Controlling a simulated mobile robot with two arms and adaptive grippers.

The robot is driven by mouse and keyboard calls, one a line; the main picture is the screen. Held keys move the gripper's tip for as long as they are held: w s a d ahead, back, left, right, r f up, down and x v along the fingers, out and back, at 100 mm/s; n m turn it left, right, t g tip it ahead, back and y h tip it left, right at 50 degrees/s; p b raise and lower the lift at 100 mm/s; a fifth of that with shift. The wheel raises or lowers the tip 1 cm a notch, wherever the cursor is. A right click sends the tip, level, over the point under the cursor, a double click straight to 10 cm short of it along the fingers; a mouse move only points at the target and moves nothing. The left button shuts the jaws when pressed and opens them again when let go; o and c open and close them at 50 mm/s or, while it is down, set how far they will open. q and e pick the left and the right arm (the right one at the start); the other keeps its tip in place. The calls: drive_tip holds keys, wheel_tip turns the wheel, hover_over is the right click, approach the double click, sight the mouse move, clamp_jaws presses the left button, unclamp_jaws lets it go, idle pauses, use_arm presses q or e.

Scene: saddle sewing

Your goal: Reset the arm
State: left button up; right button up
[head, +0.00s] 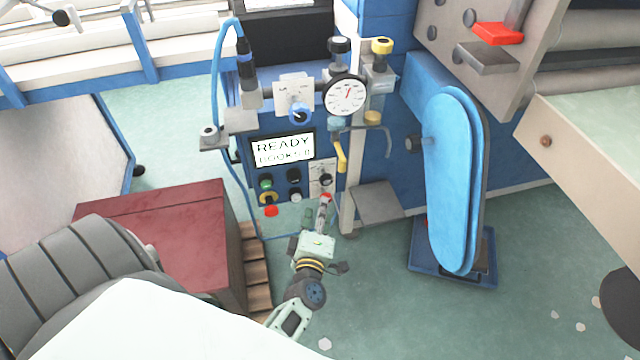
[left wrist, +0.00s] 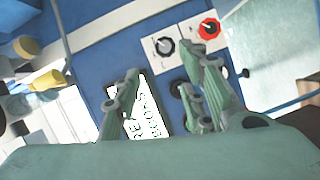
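My left gripper (head: 322,214) is in the lower middle of the head view, in front of the lower part of the blue control panel (head: 238,150). In the left wrist view its green fingers (left wrist: 165,88) stand apart with no object held between them. The panel's white display (head: 283,149) reads "READY" and a second line that is hard to read. The display also shows behind the fingers in the left wrist view (left wrist: 148,112). My right gripper is not in view.
A round gauge (head: 345,95), valves and a yellow handle (head: 340,153) project from the panel. A blue padded board (head: 452,180) stands at the right. A dark red box (head: 165,235) is at the left. Green floor (head: 370,310) is open at lower right.

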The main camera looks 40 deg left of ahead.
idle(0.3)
